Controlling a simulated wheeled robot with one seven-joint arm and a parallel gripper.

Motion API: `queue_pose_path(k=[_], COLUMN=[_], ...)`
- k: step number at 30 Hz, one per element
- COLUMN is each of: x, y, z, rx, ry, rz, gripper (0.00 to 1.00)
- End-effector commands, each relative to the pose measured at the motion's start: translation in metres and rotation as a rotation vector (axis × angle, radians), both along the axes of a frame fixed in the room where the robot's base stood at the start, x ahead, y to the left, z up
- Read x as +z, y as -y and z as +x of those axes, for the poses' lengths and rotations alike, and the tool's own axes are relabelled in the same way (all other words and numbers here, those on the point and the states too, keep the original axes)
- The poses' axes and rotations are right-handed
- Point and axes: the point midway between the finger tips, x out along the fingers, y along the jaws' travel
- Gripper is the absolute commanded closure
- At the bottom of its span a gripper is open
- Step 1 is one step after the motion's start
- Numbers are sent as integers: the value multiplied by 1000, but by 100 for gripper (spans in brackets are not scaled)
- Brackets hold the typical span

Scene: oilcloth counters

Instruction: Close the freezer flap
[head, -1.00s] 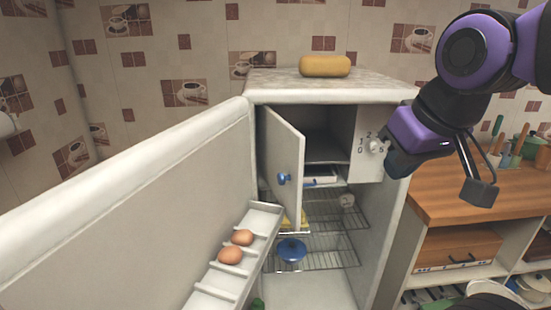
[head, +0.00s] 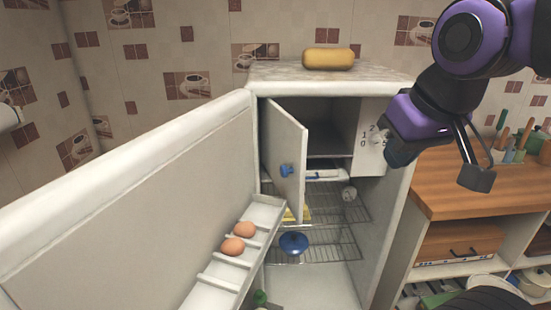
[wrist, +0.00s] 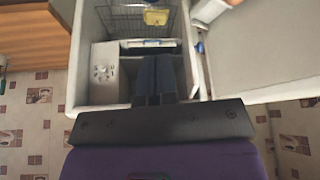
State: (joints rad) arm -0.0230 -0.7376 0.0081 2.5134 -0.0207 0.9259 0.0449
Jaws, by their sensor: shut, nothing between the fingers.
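The freezer flap (head: 290,155) is a white panel with a blue knob (head: 286,170). It is hinged on the left of the freezer compartment (head: 331,130) and stands swung out, leaving the compartment open. My gripper (head: 398,154) is to the right of the flap, in front of the dial panel, apart from the flap; its fingertips are hard to make out in the head view. In the wrist view my gripper (wrist: 154,62) shows two dark fingers together, empty, seen against the compartment. The blue knob also shows at the right in the wrist view (wrist: 200,47).
The large fridge door (head: 140,205) stands wide open at left, with eggs (head: 232,246) in its shelf. A blue-lidded pot (head: 293,243) sits on a wire rack below. A yellow loaf-like object (head: 328,59) lies on top. A wooden counter (head: 475,185) is at right.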

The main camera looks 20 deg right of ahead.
Motion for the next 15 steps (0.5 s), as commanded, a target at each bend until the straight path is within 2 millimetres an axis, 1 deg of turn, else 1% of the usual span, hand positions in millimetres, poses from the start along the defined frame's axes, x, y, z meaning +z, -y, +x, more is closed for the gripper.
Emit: queue_pose_path(k=[5,8,11,15], x=[11,17,23,28], y=[-16,-29,-45,-74], z=[29,50,70,99], rx=[-15,-38,-61,-94], ry=[-75,-114,-139,-154], rz=[-54,-99,-148,-222], gripper=[100,100,100,100])
